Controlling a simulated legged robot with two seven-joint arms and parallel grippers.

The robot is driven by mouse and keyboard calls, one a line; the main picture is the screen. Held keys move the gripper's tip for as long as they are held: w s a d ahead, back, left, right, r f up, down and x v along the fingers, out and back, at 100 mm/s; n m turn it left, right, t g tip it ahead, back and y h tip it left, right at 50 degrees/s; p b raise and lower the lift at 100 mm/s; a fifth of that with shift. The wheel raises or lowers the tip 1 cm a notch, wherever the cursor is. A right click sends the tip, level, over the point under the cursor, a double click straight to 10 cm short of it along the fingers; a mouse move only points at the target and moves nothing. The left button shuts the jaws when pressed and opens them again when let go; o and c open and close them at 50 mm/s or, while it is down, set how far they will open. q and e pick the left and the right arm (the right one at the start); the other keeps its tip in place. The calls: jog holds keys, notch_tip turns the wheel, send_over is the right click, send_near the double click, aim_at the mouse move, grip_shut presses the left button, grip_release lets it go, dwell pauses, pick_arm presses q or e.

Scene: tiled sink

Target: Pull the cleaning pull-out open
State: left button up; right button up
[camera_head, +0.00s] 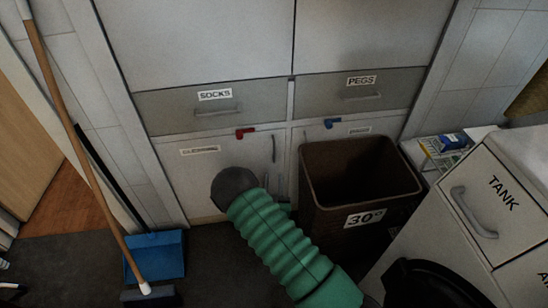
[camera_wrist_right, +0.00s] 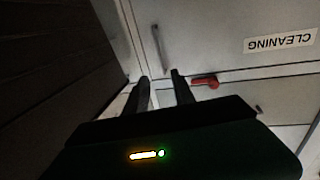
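The cleaning pull-out (camera_head: 225,165) is the lower left front of the cabinet, labelled CLEANING, and looks shut. Its upright bar handle (camera_head: 274,149) is near its right edge. The front (camera_wrist_right: 215,25) and handle (camera_wrist_right: 160,48) also show in the right wrist view, upside down. My green-sleeved right arm reaches in front of the pull-out. My right gripper (camera_wrist_right: 160,84) has its two dark fingers apart at one end of the handle, with nothing visibly held. Whether they touch it I cannot tell. My left gripper is not in view.
A red lever (camera_head: 245,132) sits above the pull-out and a blue one (camera_head: 332,123) to its right. A dark bin marked 30° (camera_head: 345,218) stands close on the right. A broom (camera_head: 82,150) and blue dustpan (camera_head: 155,257) are on the left. SOCKS and PEGS drawers are above.

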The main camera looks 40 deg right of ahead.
aim_at(274, 151)
jog(key=b+x, duration=0.2)
jog(key=x, duration=0.4)
jog(key=b+x, duration=0.2)
jog(key=x, duration=0.4)
jog(key=shift+w+d+f, duration=0.15)
jog(key=shift+f, duration=0.1)
jog(key=shift+w+d+r, duration=0.15)
jog(key=shift+w+d, duration=0.25)
jog(key=shift+c, duration=0.4)
grip_shut()
jog(key=shift+a, duration=0.1)
